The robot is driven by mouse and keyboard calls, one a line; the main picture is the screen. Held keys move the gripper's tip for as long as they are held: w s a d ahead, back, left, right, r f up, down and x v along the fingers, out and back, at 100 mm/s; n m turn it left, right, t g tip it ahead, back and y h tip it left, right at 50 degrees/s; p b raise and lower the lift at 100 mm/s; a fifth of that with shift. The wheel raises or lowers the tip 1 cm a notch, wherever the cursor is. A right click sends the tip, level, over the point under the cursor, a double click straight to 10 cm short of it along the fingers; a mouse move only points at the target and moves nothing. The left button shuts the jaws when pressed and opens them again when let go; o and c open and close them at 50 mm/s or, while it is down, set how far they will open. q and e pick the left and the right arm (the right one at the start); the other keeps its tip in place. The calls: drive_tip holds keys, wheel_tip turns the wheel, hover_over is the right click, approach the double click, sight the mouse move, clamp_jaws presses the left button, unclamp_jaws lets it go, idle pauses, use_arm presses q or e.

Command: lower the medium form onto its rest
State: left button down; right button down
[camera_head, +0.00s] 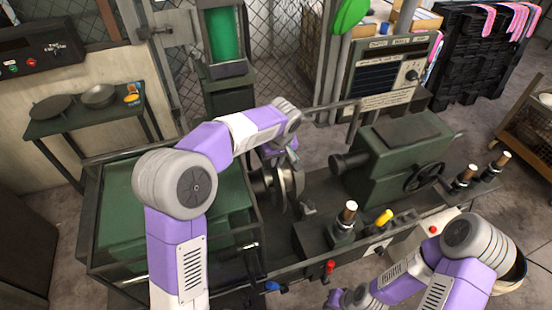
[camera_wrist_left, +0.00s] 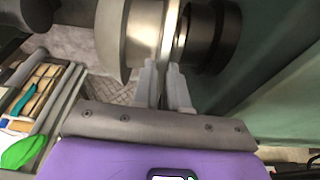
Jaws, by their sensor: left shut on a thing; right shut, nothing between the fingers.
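A polished metal form (camera_head: 290,182) sits at the spindle end of the green lathe, its round face turned sideways. I take it as the medium form. In the left wrist view the same form (camera_wrist_left: 143,35) fills the top middle, with a dark cylindrical hub (camera_wrist_left: 207,40) to its right. My left gripper (camera_wrist_left: 164,82) is shut on the form, its two fingers either side of the thin rim. In the head view my own wrist partly hides this grip. My right gripper (camera_head: 340,298) is shut and empty at the bottom edge. I cannot tell which spot is the rest.
The lathe's tailstock (camera_head: 400,150) and handwheel (camera_head: 425,176) stand right of the form. A green side table (camera_head: 85,118) at left holds a dark disc (camera_head: 52,107) and a metal bowl (camera_head: 98,95).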

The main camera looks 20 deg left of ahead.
use_arm(q)
drive_tip(key=shift+r, duration=0.25)
use_arm(e)
drive_tip(key=shift+r, duration=0.1)
